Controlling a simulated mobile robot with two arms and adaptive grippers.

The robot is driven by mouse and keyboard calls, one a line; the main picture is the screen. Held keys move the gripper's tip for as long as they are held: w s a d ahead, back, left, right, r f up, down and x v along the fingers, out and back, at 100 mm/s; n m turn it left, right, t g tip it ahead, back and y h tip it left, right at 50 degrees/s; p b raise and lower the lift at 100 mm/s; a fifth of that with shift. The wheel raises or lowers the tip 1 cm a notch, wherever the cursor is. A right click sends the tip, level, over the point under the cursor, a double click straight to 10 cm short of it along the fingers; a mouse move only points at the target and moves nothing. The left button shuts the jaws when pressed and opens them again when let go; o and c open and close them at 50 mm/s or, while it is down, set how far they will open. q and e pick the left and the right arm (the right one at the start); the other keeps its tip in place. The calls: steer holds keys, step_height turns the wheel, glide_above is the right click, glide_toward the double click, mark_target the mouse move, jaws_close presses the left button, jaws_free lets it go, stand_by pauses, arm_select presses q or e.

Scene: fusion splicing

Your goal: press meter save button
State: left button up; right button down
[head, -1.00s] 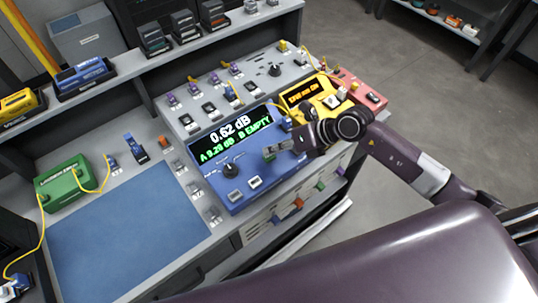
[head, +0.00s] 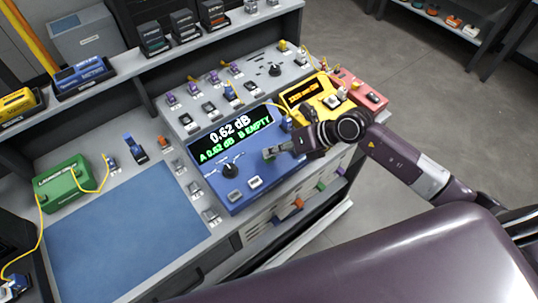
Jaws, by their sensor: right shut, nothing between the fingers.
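The blue meter (head: 210,185) sits on the bench in the middle of the head view. Its display (head: 231,139) reads 0.62 dB on top and A 0.62 dB, B EMPTY below. A green button (head: 267,156) lies partly hidden at the tip of my right gripper (head: 271,151). That gripper is shut and empty, low over the meter's right part. I cannot tell whether it touches the button. My left gripper is not in view.
A yellow device (head: 312,97) with an orange display and a red unit (head: 364,90) stand right of the meter. A blue mat (head: 125,235) lies clear at left, with a green box (head: 62,183) and yellow cable behind it.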

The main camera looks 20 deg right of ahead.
mark_target(272, 157)
steer(key=shift+r+p, duration=0.8)
steer(key=shift+r, duration=0.05)
step_height(272, 157, up, 5)
steer(key=p, duration=0.4)
stand_by(0.8)
